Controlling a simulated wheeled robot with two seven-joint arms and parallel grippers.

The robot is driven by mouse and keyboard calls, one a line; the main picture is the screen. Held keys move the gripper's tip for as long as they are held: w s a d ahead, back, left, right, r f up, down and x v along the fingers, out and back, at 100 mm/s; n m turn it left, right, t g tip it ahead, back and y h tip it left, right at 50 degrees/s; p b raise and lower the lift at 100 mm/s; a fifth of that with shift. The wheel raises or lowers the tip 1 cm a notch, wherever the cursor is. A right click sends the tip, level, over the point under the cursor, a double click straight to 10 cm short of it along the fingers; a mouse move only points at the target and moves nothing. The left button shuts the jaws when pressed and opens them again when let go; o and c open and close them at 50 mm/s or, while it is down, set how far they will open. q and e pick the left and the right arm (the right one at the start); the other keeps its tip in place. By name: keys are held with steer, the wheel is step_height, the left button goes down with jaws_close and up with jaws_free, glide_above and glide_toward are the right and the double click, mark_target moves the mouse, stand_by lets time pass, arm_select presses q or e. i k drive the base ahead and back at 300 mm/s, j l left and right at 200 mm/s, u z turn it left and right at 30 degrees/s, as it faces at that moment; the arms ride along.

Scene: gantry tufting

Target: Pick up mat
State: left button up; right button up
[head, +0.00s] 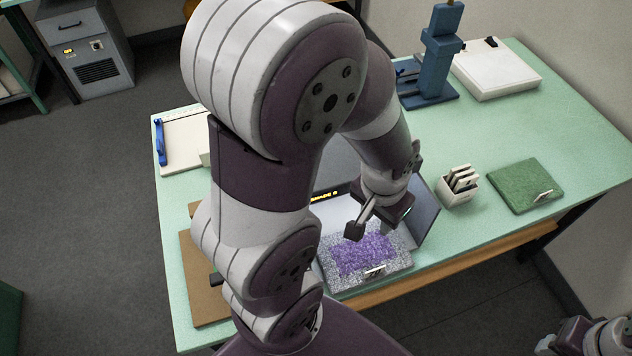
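A speckled grey mat (389,267) with a purple tufted patch (362,254) lies at the table's front edge, in front of grey upright panels (425,207). A small pale metallic piece sits at its front edge. A green mat (520,183) with a similar piece lies at the right of the table. My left gripper (374,222) points down above the rear of the purple patch. Its fingers look apart with nothing between them; my wrist partly hides them. My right gripper (545,344) shows only in part at the bottom right, away from both mats.
A small white holder (458,187) with upright cards stands between the mats. A blue press-like stand (437,60) and a white box (495,68) stand at the back. A brown board (205,280) lies at the left. Table space behind the holder is clear.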

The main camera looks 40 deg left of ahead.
mark_target(346, 263)
steer(key=l+u, duration=0.1)
steer(key=u, duration=0.3)
steer(key=k+u, duration=0.1)
steer(key=u, duration=0.3)
steer(key=l+u, duration=0.1)
steer(key=u, duration=0.3)
steer(key=k+u, duration=0.1)
steer(key=u, duration=0.3)
